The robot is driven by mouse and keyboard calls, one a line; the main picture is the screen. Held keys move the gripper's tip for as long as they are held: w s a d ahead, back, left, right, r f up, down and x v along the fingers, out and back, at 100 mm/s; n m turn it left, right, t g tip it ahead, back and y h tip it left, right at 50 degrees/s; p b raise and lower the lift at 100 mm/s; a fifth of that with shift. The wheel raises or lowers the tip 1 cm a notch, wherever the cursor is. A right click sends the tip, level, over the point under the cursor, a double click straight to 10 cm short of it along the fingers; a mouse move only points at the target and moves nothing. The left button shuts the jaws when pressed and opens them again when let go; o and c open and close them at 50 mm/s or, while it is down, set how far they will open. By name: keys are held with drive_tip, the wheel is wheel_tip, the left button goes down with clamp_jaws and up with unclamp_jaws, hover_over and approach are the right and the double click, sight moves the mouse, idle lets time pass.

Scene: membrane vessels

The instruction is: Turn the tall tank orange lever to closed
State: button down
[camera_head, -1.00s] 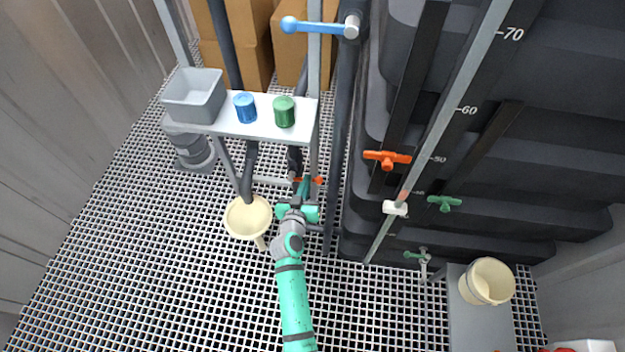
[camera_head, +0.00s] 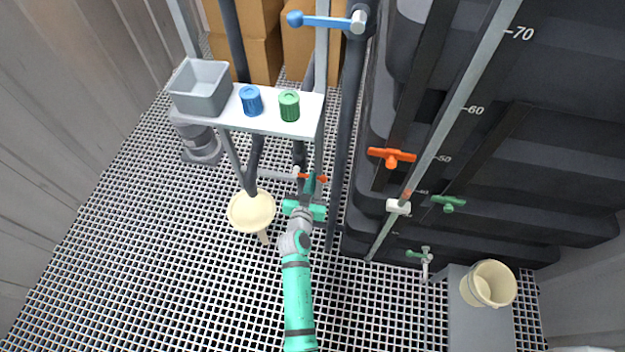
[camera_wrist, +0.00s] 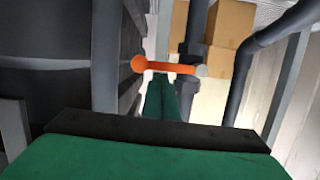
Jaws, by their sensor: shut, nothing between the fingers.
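An orange lever (camera_head: 313,178) sits low on the pipework left of the large dark tank. In the wrist view this lever (camera_wrist: 168,67) lies crosswise, with a ball knob at its left end and a grey pivot at its right. My gripper (camera_head: 309,180) is at this lever in the head view. In the wrist view its green fingers (camera_wrist: 164,82) are shut and empty, tips just below the middle of the lever; I cannot tell if they touch. Another orange handle (camera_head: 391,156) is on the front of the dark tank (camera_head: 560,150), apart from my gripper.
A white shelf (camera_head: 268,124) with a grey bin (camera_head: 202,90), a blue cap (camera_head: 250,100) and a green cap (camera_head: 289,105) stands above and behind my gripper. A cream funnel (camera_head: 251,212) is to its left. A vertical dark pipe (camera_head: 348,120) is to its right. Open grating lies left.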

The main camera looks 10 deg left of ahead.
drive_tip(key=s+r, duration=0.6)
drive_tip(key=s, duration=0.3)
drive_tip(key=shift+s+a+r, duration=0.15)
drive_tip(key=shift+s+r, duration=0.1)
drive_tip(key=shift+s, duration=0.15)
drive_tip(key=s+d+f+y, duration=0.1)
drive_tip(key=s+d, duration=0.1)
drive_tip(key=s, duration=0.7)
drive_tip(key=s+d+f+y, duration=0.1)
drive_tip(key=s+d, duration=0.1)
drive_tip(key=s, duration=0.6)
drive_tip(key=s+d+r, duration=0.3)
drive_tip(key=s+r, duration=0.2)
drive_tip(key=s, duration=0.3)
drive_tip(key=s+d+r+h, duration=0.1)
drive_tip(key=s+r, duration=0.3)
drive_tip(key=s, duration=0.4)
drive_tip(key=shift+d+r+n, duration=0.3)
drive_tip(key=shift+d+r, duration=0.05)
drive_tip(key=shift+d, duration=0.55)
